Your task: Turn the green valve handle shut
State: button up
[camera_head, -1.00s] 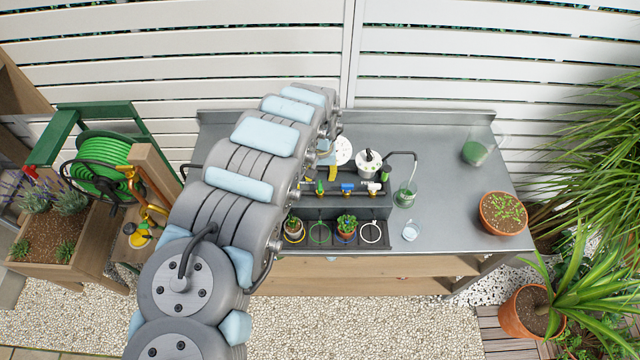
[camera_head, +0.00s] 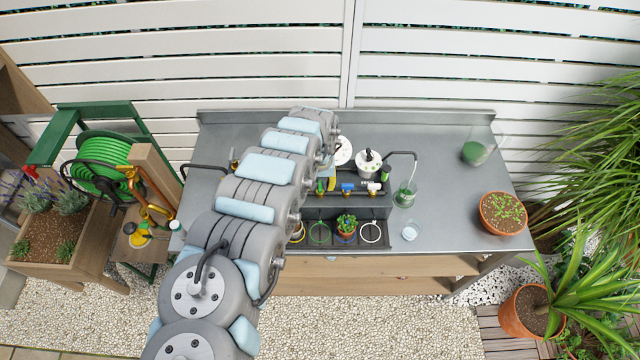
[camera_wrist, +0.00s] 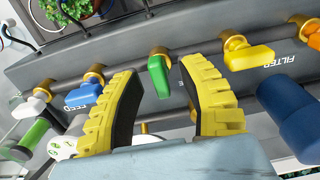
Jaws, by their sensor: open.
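The green valve handle (camera_wrist: 158,77) is on a brass fitting on the pipe in the wrist view. It appears in the gap between the fingertips of my gripper (camera_wrist: 161,72), which is open with one yellow finger to each side. Contact with the handle cannot be told. In the head view the green handle (camera_head: 320,187) shows in part beside my arm, with a yellow finger just right of it. The rest of the gripper is largely hidden there.
In the wrist view, a blue handle (camera_wrist: 83,95) and a white one (camera_wrist: 28,107) are to the left. A yellow handle (camera_wrist: 249,57) and a blue cylinder (camera_wrist: 292,116) are to the right. A potted plant (camera_head: 346,223) stands in front of the valves; the bench's right side has open space.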

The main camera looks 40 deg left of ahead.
grip_shut()
jog(key=shift+m, duration=0.3)
jog(key=m, duration=0.3)
jog(key=shift+d+m+p, duration=0.1)
jog(key=shift+m+p, duration=0.25)
jog(key=shift+m, duration=0.05)
jog(key=m, duration=0.4)
jog(key=shift+m, duration=0.3)
jog(key=m, duration=0.4)
jog(key=shift+m, duration=2.5)
